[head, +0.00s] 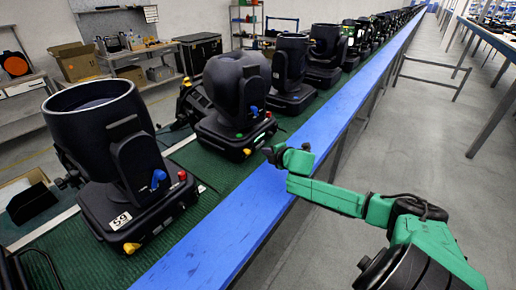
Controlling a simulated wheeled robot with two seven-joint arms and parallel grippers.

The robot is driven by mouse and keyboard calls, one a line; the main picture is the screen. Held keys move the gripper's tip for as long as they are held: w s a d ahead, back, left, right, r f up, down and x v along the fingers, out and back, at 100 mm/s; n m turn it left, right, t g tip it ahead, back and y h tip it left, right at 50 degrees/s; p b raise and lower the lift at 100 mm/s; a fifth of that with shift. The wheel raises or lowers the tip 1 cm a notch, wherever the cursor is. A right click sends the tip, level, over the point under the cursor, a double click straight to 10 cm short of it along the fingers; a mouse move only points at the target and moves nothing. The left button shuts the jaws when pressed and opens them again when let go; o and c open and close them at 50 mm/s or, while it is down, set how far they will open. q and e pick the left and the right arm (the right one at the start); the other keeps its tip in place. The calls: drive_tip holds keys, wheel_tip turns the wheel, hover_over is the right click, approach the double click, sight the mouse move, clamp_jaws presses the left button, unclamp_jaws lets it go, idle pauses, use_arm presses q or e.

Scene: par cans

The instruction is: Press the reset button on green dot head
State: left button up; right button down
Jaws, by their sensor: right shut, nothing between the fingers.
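Black moving-head lights stand in a row on the green conveyor. The nearest light (100,130) has an open round top, a blue connector, a red button (182,175), a yellow sticker and a white label that seems to read 59. The second light (235,95) has a rounded head, a blue connector (255,110), a small red part near its base corner and a yellow dot (247,152). My left gripper is not in view.
The blue rail (215,235) runs along the conveyor's right edge. More lights, such as the third (290,75), recede along the green conveyor (75,255). The grey floor (400,130) at right is open, with a metal frame and benches beyond.

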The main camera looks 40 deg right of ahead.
drive_tip(key=shift+w, duration=0.1)
idle(0.4)
drive_tip(key=shift+w+a, duration=0.15)
drive_tip(key=shift+w, duration=0.2)
drive_tip(key=shift+w+a, duration=0.1)
drive_tip(key=shift+w, duration=0.2)
idle(0.5)
drive_tip(key=shift+s, duration=0.1)
drive_tip(key=shift+s+d+p, duration=0.2)
drive_tip(key=shift+s+p, duration=0.25)
drive_tip(key=shift+s, duration=0.2)
